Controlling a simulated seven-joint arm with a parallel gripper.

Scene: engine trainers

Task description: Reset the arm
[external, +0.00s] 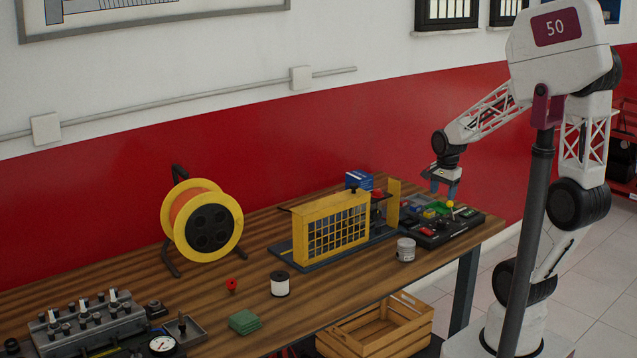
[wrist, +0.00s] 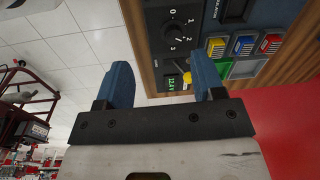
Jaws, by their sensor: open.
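My gripper (external: 441,189) is open, with its blue fingers pointing down above the control panel (external: 455,232) at the right end of the wooden bench. In the wrist view my gripper (wrist: 160,85) shows two blue fingers spread apart. The panel (wrist: 170,52) has a numbered dial (wrist: 183,27), a small green display and a row of coloured blocks (wrist: 243,45). A yellow piece shows close to the right finger. I cannot tell whether the fingers touch anything.
A yellow guard frame (external: 330,228) stands left of the panel, with a grey can (external: 405,249) in front. A cable reel (external: 201,220), white spool (external: 279,284) and green pads (external: 244,321) are farther left. A wooden crate (external: 375,330) is below. The red wall is behind.

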